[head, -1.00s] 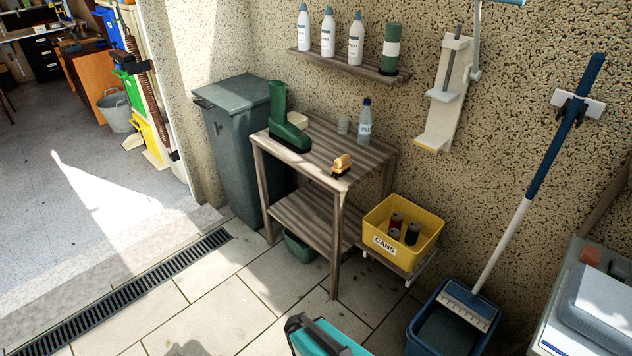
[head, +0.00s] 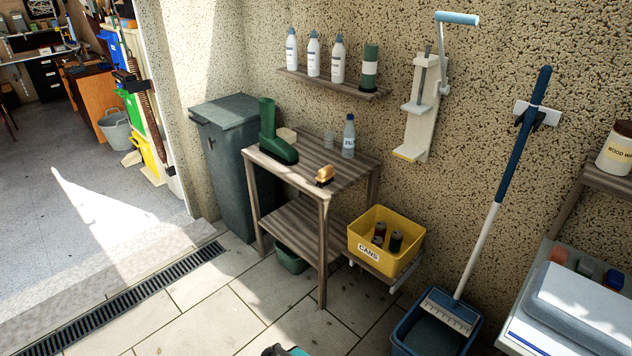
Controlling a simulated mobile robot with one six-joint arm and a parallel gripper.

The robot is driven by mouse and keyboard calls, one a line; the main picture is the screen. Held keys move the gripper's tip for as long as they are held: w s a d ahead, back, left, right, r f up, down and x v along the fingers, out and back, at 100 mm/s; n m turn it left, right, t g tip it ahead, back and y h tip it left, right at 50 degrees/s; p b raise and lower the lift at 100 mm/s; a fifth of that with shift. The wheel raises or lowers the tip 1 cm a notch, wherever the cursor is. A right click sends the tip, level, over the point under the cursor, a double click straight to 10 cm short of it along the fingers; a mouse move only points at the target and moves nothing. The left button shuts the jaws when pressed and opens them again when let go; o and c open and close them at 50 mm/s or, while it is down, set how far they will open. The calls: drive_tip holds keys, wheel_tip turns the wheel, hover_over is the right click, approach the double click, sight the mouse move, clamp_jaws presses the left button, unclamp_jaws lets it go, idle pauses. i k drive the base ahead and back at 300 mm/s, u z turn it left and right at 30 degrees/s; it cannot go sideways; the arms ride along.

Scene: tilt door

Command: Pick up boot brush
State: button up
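The boot brush (head: 325,175) is a small brush with a tan wooden back and dark bristles. It lies on the near right corner of the wooden table (head: 318,155), close to the front edge. A green boot (head: 272,140) stands to its left on the same table. A teal and dark part, perhaps of my arm, shows at the bottom edge of the view. My gripper's fingers are not visible.
A yellow cans bin (head: 385,243) is right of the table, a dark wheelie bin (head: 225,160) left. The paving (head: 215,315) in front is open.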

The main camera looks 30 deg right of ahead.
sight(325, 175)
drive_tip(key=u, duration=0.35)
drive_tip(key=i, duration=0.95)
drive_tip(key=u, duration=0.6)
drive_tip(key=k, duration=0.9)
drive_tip(key=z, duration=0.15)
drive_tip(key=i, duration=0.55)
